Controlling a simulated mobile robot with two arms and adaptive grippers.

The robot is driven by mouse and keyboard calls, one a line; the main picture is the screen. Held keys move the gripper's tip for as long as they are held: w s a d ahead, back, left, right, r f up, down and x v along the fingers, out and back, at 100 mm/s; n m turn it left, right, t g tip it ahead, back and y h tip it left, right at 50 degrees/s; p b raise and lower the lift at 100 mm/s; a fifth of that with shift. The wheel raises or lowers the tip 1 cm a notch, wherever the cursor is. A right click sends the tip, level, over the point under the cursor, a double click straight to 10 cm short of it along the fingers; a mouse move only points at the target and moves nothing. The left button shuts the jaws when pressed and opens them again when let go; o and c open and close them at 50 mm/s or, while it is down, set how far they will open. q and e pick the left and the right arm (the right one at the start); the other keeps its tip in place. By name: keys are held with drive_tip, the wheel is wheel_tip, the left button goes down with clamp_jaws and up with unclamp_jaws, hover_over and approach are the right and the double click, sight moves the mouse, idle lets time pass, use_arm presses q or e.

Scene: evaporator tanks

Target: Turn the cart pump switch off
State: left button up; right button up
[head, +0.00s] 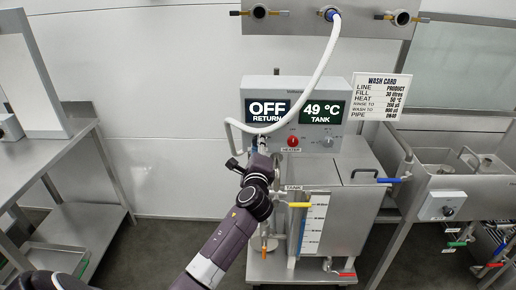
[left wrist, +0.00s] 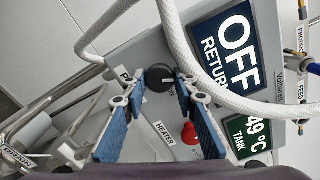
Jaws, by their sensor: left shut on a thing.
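The cart's control box (head: 316,90) stands on the steel cart with two displays, one reading OFF RETURN (head: 266,111) and one reading 49 °C TANK (head: 322,114). The black round switch knob (left wrist: 160,78) sits on the box face beside a partly covered label starting with P. My left gripper (left wrist: 163,82) has its two blue-padded fingers on either side of this knob and is shut on it. In the head view my left gripper (head: 261,147) reaches the lower left of the box and hides the knob. My right gripper is not in view.
A red heater knob (head: 293,142) sits just right of my gripper. A white hose (head: 318,70) loops down in front of the box. A steel sink (head: 440,185) stands right, a steel table (head: 60,160) left.

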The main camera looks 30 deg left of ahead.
use_arm(q)
drive_tip(key=n+b, duration=0.1)
drive_tip(key=n, duration=0.3)
drive_tip(key=shift+n+b, duration=0.35)
drive_tip(key=shift+n, duration=0.05)
idle(0.4)
drive_tip(key=o, duration=1.2)
drive_tip(key=shift+c, duration=0.2)
drive_tip(key=shift+s, duration=0.1)
drive_tip(key=v, duration=1.2)
drive_tip(key=shift+a+f, duration=0.1)
